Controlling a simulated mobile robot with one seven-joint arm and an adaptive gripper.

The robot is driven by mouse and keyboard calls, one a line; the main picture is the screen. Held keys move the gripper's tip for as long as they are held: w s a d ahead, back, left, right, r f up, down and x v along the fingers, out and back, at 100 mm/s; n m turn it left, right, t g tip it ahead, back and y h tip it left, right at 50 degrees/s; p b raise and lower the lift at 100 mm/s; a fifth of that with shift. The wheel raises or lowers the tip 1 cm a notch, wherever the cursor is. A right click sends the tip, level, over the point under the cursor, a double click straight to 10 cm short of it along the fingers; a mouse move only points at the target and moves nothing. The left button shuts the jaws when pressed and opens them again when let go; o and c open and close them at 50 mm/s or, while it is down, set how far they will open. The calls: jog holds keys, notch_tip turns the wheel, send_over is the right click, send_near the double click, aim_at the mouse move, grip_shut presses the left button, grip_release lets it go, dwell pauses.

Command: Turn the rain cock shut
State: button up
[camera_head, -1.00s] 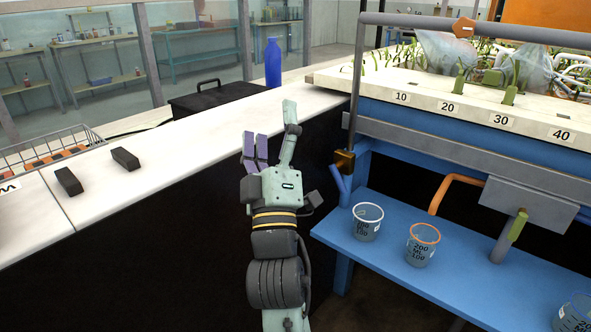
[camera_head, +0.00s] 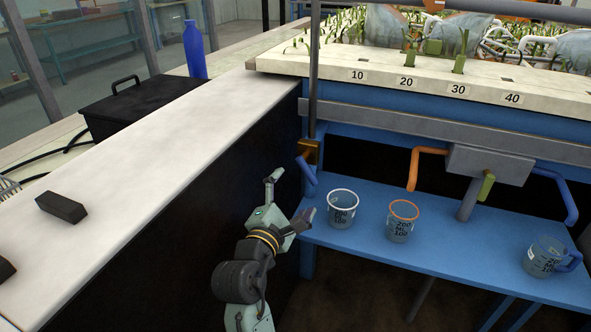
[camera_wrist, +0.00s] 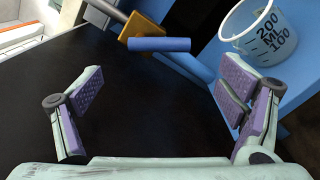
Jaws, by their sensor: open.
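A brass cock body (camera_head: 309,151) sits on a thin upright grey pipe at the left end of the blue frame. I take it as the rain cock. Its blue lever (camera_head: 307,171) hangs below the body in the head view. In the wrist view the brass body (camera_wrist: 143,27) is at the top and the blue lever (camera_wrist: 160,44) lies crosswise, ahead of the space between my fingers. My gripper (camera_head: 288,197) is open and empty, just below and left of the lever. In the wrist view its fingers (camera_wrist: 158,95) are wide apart and do not touch the lever.
A white-rimmed beaker (camera_head: 342,205) stands on the blue shelf (camera_head: 450,240), close to my right finger. An orange-rimmed beaker (camera_head: 402,222) stands farther right. The white bench (camera_head: 150,150) has a dark side wall left of my gripper. Orange (camera_head: 415,168), green (camera_head: 487,186) and blue (camera_head: 571,205) pipes or handles are to the right.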

aim_at(305, 172)
jog(key=p+x, duration=0.1)
jog(key=x, duration=0.8)
jog(key=shift+w, duration=0.1)
jog(key=c, duration=1.7)
jog(key=m, duration=0.3)
jog(key=shift+w+a+f+m, duration=0.15)
jog(key=shift+a+m, duration=0.15)
jog(key=shift+a, duration=0.1)
jog(key=shift+w+a+m, duration=0.1)
jog(key=shift+a+m, duration=0.1)
jog(key=shift+m, duration=0.55)
jog(key=shift+a+m, duration=0.2)
jog(key=shift+m, duration=0.55)
